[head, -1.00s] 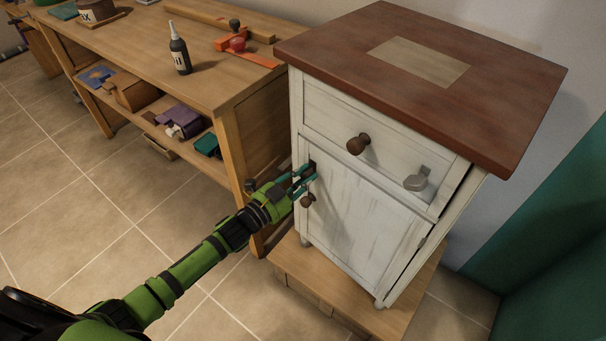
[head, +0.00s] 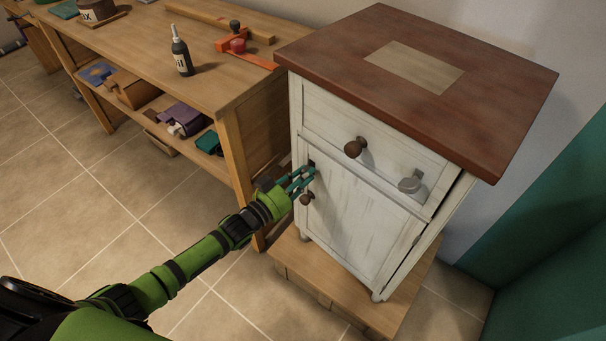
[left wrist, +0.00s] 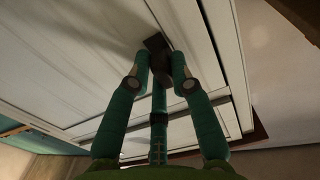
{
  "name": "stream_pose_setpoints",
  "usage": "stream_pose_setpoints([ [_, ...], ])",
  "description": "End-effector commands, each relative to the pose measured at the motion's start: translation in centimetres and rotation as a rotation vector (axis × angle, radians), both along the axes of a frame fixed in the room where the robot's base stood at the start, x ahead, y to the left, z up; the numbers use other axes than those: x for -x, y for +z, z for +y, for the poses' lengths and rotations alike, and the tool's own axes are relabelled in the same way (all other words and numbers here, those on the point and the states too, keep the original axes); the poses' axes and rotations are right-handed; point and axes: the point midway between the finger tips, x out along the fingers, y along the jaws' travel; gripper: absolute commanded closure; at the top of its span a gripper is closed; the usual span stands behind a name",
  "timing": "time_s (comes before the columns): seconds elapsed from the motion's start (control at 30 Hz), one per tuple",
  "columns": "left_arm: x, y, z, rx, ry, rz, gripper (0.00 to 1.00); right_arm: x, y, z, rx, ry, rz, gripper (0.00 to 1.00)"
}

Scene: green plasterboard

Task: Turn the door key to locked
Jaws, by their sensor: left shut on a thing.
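The white cabinet (head: 290,110) has a lower door (head: 350,215) with a dark lock plate near its left upper corner. My left gripper (head: 307,178) is at this lock, its green fingers shut on the door key. In the left wrist view the dark key (left wrist: 161,70) sits between the two fingertips (left wrist: 162,82), against a dark plate (left wrist: 156,41) on the door. The fingers hide most of the key, so its exact angle is hard to tell. My right gripper is not in view.
A round brown door knob (head: 307,198) is just below the fingers. The drawer above has a brown knob (head: 355,147) and a grey metal catch (head: 411,182). A wooden workbench (head: 215,85) stands close on the left. The cabinet stands on a low wooden platform (head: 400,310).

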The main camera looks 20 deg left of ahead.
Motion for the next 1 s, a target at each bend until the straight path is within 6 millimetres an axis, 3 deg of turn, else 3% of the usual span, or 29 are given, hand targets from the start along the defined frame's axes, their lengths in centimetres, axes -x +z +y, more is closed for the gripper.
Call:
stream_pose_setpoints([
  [0.7,-0.01,-0.01,0.03,0.065,0.0,0.035,1.0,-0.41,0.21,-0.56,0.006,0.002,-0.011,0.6],
  [0.73,-0.01,-0.01,0.03,0.065,0.0,0.035,0.66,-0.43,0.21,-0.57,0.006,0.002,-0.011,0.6],
  [0.77,-0.01,-0.01,0.03,0.065,0.0,0.035,0.54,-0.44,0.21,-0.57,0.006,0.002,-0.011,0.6],
  [1.0,0.0,0.01,0.01,0.063,0.0,0.034,0.54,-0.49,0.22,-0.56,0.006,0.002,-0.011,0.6],
])
